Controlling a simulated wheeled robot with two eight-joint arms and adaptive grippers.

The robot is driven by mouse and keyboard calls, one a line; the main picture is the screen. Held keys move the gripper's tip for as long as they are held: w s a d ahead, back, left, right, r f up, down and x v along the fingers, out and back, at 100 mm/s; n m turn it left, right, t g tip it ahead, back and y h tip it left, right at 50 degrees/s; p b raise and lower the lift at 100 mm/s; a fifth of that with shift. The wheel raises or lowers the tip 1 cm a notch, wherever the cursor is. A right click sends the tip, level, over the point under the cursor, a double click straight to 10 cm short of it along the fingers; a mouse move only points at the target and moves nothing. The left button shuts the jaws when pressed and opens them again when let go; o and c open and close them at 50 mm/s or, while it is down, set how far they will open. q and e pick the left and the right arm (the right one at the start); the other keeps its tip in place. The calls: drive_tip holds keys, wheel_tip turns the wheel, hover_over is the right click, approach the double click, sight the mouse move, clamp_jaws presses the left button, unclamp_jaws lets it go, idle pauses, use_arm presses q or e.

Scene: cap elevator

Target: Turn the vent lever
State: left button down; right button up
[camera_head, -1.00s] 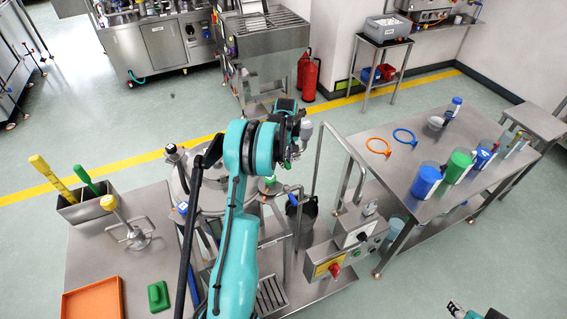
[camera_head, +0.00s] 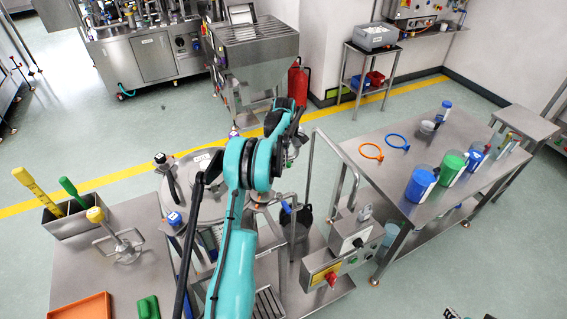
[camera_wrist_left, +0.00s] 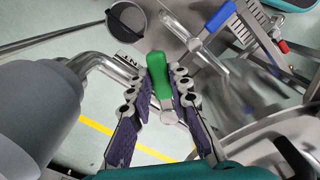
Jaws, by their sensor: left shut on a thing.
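My left gripper (camera_wrist_left: 158,80) is shut on a green lever handle (camera_wrist_left: 157,66) in the left wrist view. The handle stands between its purple-padded fingers, with a metal stem below it. A blue lever handle (camera_wrist_left: 221,16) sits apart to the upper right, on a metal fitting. In the head view my left gripper (camera_head: 290,145) is at the far end of the teal arm, above the round steel vessel (camera_head: 213,207) area, and the arm hides much of it. The green handle cannot be made out there. Only a sliver of my right gripper (camera_head: 451,313) shows at the bottom edge.
A control box (camera_head: 335,266) with a red knob and bent metal rails stand right of the arm. A steel table (camera_head: 397,185) at right holds rings and coloured containers. An orange tray (camera_head: 82,308) and a tool holder (camera_head: 72,222) are at left.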

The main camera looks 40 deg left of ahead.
use_arm(q)
drive_tip(key=shift+w, duration=0.1)
idle(0.4)
drive_tip(key=c, duration=1.4)
unclamp_jaws()
wheel_tip(320, 180, up, 12)
